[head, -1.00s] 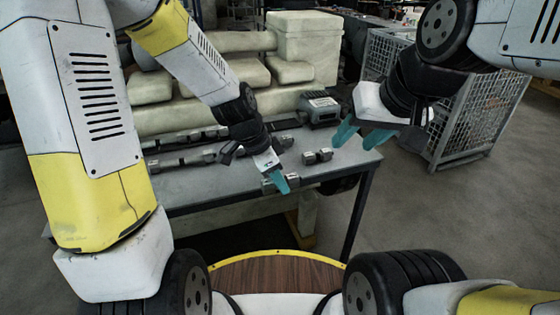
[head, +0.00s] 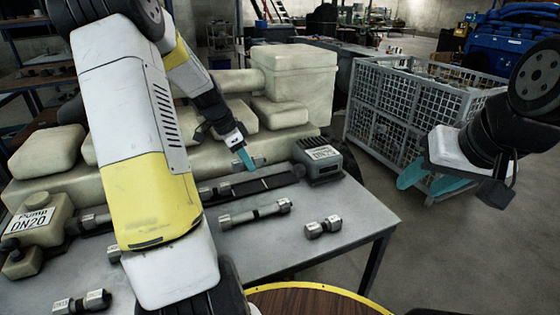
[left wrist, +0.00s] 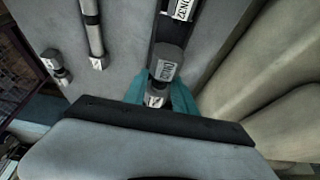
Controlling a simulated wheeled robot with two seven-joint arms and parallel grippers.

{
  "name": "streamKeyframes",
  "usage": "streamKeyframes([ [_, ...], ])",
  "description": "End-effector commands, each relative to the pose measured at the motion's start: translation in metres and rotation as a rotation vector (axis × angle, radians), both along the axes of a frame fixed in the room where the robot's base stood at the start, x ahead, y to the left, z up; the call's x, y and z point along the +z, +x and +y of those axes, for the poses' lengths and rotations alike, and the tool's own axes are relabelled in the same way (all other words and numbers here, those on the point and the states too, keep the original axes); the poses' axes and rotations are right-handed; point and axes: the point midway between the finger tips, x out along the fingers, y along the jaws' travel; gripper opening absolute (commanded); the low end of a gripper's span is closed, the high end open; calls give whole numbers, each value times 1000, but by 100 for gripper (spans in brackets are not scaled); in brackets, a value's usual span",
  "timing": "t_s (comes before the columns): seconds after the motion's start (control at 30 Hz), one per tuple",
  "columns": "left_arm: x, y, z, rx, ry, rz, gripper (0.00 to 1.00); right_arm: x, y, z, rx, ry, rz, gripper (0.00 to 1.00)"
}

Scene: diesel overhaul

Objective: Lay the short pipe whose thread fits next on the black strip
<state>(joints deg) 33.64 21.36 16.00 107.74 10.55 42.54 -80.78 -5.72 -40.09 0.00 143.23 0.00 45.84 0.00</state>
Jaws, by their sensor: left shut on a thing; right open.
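My left gripper (head: 243,158) is shut on a short grey pipe (head: 257,162) at the back of the table. In the left wrist view the held pipe (left wrist: 163,72) shows a white label, with a teal finger on each side. The black strip (head: 268,183) lies just below it in the head view; whether the pipe touches it I cannot tell. Another labelled pipe piece (head: 214,190) sits on the strip further left. A longer pipe (head: 255,212) and a short pipe (head: 322,227) lie in front. My right gripper (head: 432,182) is open and empty, right of the table.
A grey labelled housing (head: 318,160) stands at the strip's right end. A pump (head: 38,222) labelled DN20 stands at the left. Another short pipe (head: 82,302) lies front left. Pale blocks (head: 290,85) fill the table's back. A wire cage (head: 410,105) stands beyond right.

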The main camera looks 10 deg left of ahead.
Motion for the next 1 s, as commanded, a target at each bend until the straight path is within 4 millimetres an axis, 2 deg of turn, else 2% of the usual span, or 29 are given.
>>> streamKeyframes([
  [0.1,-1,0,7,7,1,0,0,0,0,0,0,0,0,46],
  [0.27,-7,0,7,6,1,1,0,0,0,0,0,0,0,46],
  [1.0,-59,0,7,6,1,1,0,0,0,0,0,0,0,46],
])
